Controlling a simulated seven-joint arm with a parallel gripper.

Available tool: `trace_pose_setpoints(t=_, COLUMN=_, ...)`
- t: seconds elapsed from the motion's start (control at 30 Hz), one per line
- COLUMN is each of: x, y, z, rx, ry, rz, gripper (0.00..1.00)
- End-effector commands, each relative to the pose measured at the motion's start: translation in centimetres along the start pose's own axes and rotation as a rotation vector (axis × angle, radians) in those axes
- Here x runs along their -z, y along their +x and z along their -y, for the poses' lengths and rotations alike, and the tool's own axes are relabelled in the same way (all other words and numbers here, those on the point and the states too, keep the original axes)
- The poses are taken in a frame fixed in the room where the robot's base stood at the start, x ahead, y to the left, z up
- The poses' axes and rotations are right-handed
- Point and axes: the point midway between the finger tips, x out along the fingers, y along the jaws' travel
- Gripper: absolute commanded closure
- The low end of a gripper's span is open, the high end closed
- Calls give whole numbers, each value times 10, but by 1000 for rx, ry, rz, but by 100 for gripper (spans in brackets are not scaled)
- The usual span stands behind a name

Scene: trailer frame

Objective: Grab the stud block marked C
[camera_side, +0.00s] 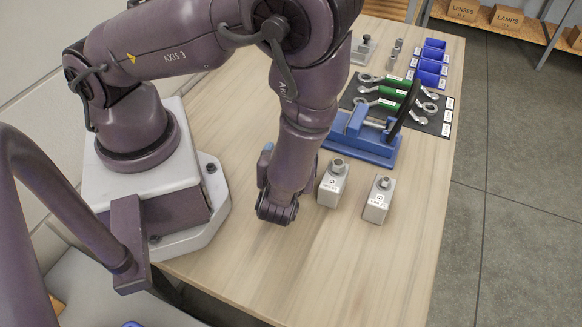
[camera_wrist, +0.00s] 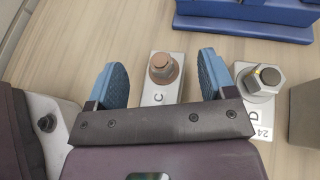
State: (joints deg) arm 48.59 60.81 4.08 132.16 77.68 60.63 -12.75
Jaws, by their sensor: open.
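In the wrist view the block marked C (camera_wrist: 158,97) is a light grey plate with a rusty brown hex bolt head on top. Its lower end is hidden behind my gripper's dark crossbar. My gripper (camera_wrist: 160,64) is open, with one blue finger left of the block and the other right of it. Gaps show on both sides and nothing is held. How high the fingers are above the block I cannot tell. In the side view block C does not show, and my wrist covers the table there.
Right of C stands a block marked D (camera_wrist: 258,85) with a silver hex nut, close to the right finger. It seems to be the nearer block (camera_side: 332,187) in the side view; another (camera_side: 379,200) stands right of it. A blue vise (camera_side: 362,140) stands behind. The front table is clear.

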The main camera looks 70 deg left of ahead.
Motion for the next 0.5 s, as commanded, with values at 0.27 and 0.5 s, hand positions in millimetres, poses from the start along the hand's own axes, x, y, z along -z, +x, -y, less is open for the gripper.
trace_pose_setpoints(t=0.27, x=0, y=2, z=0, rx=1, ry=-1, rz=0, gripper=30)
trace_pose_setpoints(t=0.5, x=0, y=2, z=0, rx=1, ry=-1, rz=-1, gripper=85)
